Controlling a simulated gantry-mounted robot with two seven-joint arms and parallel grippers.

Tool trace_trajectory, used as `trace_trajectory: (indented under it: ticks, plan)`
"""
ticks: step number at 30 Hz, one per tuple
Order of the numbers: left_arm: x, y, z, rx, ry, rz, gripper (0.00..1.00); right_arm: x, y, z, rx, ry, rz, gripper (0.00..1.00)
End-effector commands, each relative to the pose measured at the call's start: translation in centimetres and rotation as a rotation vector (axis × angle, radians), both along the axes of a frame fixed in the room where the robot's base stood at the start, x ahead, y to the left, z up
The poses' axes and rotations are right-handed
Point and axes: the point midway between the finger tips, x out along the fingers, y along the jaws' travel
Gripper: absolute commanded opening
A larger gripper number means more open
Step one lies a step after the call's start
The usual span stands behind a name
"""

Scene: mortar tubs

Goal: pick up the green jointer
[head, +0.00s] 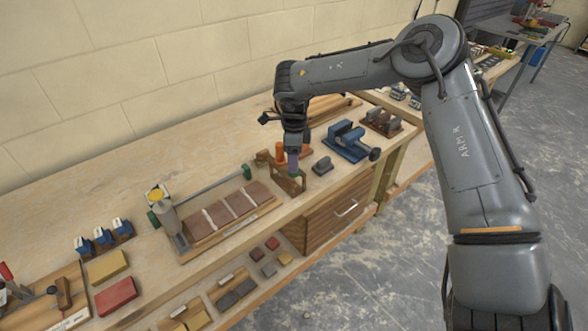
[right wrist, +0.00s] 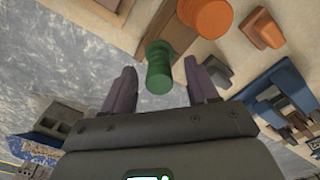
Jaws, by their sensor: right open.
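The green jointer shows its ribbed green handle (right wrist: 158,70) upright in the right wrist view, between and just beyond my open fingertips. In the head view only a bit of green (head: 293,174) shows beneath my right gripper (head: 293,162), at a small brown wooden rack (head: 289,187) near the bench's front edge. My right gripper also shows in the right wrist view (right wrist: 162,80), its two dark fingers apart on either side of the handle, with nothing held. The jointer's lower part is hidden. My left gripper is not in view.
An orange handle (right wrist: 207,17) stands close beside the green one; it also shows in the head view (head: 280,152). A blue vise (head: 347,141) and a small grey block (head: 322,166) stand to the right. A tray of brown tiles (head: 236,207) lies to the left.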

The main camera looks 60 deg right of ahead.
Motion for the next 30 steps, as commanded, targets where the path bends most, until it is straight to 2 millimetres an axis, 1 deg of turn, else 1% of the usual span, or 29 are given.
trace_trajectory:
  ticks: [1,4,11,12,23,24,30]
  plan:
    - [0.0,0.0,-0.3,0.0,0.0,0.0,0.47,-0.03,0.05,-0.91,0.002,0.002,0.0,0.58]
    - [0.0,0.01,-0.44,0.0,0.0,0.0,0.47,0.02,0.07,-1.67,0.002,0.0,0.001,0.58]
    - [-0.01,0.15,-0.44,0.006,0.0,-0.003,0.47,0.05,0.04,-1.8,0.0,-0.001,0.001,0.58]
    - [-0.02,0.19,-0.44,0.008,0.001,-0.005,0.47,0.04,0.05,-1.8,0.0,-0.001,0.001,0.57]
    - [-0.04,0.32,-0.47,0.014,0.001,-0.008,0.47,0.04,0.06,-1.78,0.0,0.0,0.001,0.02]
    - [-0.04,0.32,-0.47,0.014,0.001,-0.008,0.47,0.05,0.06,-1.75,0.0,-0.001,0.001,0.0]
    - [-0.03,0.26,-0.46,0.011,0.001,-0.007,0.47,0.06,0.06,-1.73,0.0,-0.001,0.001,0.0]
